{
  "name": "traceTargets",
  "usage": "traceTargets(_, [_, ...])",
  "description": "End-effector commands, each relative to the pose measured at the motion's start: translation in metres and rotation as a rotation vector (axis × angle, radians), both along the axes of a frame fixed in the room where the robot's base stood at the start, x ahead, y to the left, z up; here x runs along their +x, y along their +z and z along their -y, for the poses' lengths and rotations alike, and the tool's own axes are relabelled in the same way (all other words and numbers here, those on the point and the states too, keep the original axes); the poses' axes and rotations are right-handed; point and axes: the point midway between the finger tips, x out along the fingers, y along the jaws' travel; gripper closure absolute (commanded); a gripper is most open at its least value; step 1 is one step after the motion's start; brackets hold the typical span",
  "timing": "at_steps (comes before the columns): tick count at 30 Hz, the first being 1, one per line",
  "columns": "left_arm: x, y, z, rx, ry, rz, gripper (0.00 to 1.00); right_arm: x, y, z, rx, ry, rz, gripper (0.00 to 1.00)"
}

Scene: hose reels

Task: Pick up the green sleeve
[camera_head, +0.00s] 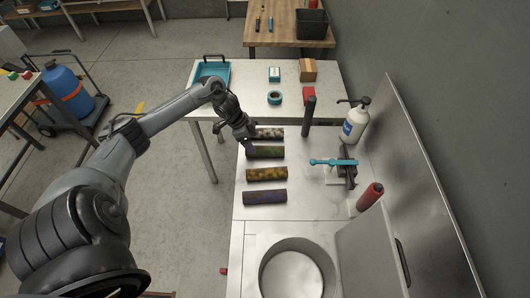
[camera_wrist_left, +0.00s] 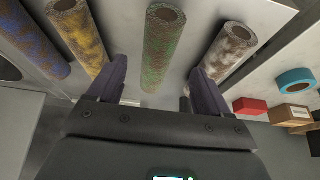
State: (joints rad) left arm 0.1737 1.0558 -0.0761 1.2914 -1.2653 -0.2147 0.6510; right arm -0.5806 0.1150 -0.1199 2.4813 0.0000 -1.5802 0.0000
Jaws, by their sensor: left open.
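The green sleeve (camera_head: 268,152) is a mottled green and brown tube lying on its side on the metal counter, second from the back in a row of sleeves. My left gripper (camera_head: 247,146) is at its left end, close to it. In the left wrist view the green sleeve (camera_wrist_left: 162,48) lies in line with the gap between the two fingers of my left gripper (camera_wrist_left: 158,68). The fingers are open and apart, with nothing held. Contact between finger and sleeve cannot be told. My right gripper is in neither view.
A white-brown sleeve (camera_head: 271,132) lies just behind, a yellow one (camera_head: 267,174) and a blue-purple one (camera_head: 265,197) in front. A dark upright cylinder (camera_head: 309,116), a white pump bottle (camera_head: 355,122) and a teal-handled tool (camera_head: 335,162) stand to the right. A round basin (camera_head: 297,275) is nearer.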

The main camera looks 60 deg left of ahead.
Motion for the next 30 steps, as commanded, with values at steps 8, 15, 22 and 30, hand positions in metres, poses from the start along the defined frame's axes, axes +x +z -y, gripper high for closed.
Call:
traceTargets(8, [0.005, -0.016, 0.005, 0.0, -0.001, 0.0, 0.21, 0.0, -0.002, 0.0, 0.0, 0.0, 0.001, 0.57])
traceTargets(15, [0.013, -0.045, 0.013, -0.001, 0.0, 0.0, 0.21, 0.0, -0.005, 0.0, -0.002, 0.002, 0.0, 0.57])
traceTargets(22, [0.017, -0.058, 0.015, 0.003, -0.002, 0.0, 0.21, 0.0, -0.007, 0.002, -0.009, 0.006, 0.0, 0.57])
traceTargets(30, [0.017, -0.058, 0.015, 0.003, -0.002, 0.0, 0.32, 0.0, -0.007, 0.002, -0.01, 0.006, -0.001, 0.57])
